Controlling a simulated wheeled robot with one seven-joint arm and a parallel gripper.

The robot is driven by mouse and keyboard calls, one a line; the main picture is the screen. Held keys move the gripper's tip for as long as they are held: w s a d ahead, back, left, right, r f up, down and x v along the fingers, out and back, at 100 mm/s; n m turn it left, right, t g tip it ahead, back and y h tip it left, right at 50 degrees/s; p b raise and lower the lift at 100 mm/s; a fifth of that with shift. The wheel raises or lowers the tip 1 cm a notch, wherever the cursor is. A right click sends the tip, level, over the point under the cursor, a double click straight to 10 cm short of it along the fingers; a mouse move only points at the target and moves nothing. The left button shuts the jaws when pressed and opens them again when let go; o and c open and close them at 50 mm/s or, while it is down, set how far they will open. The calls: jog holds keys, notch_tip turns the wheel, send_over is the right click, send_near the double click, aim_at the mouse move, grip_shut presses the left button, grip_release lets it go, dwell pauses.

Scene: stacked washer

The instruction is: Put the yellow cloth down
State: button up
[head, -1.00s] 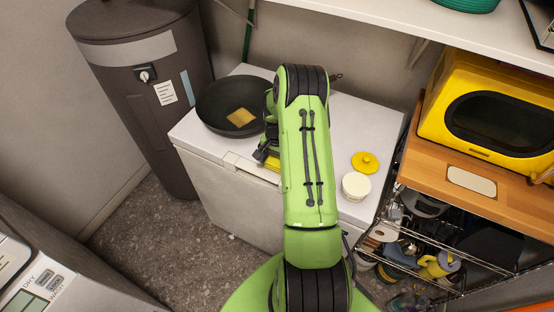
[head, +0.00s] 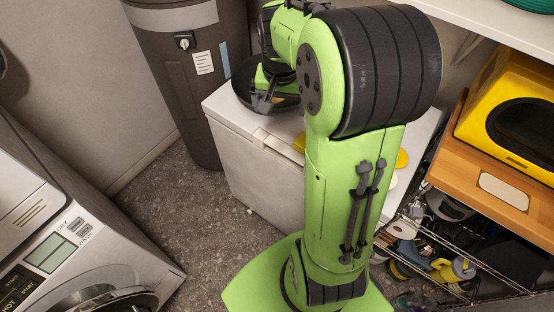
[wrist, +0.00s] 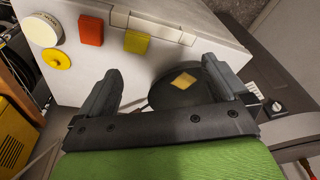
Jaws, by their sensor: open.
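My gripper (head: 262,103) is open over the white chest's left end, close to the dark pan (head: 285,104). In the wrist view its jaws (wrist: 161,70) are spread with nothing held between them. A flat yellow square (wrist: 137,42), which looks like the yellow cloth, lies on the chest top near an edge; a sliver of it (head: 299,142) shows beside my arm in the head view. A tan-yellow square (wrist: 183,80) lies in the pan (wrist: 185,95); I cannot tell whether it is cloth. My arm hides much of the chest top in the head view.
The white chest (head: 262,175) also holds a red block (wrist: 90,31), a white round tub (wrist: 41,31) and a yellow lid (wrist: 57,59). A dark tank (head: 190,80) stands behind left, a washer (head: 60,245) front left. A wooden shelf (head: 475,195) bears a yellow microwave (head: 510,115) at right.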

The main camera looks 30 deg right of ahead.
jog(key=s+a+r+n+t, duration=0.2)
jog(key=s+a+n, duration=0.2)
jog(key=s+a, duration=0.2)
jog(key=s+a+r+n+t+y, duration=0.1)
jog(key=s+a+r+n, duration=0.2)
jog(key=s+a, duration=0.4)
jog(key=s+n, duration=0.1)
jog(key=s, duration=0.3)
jog(key=shift+a+r+t, duration=0.15)
jog(key=shift+r+t, duration=0.2)
jog(key=shift+t, duration=0.05)
jog(key=shift+s, duration=0.1)
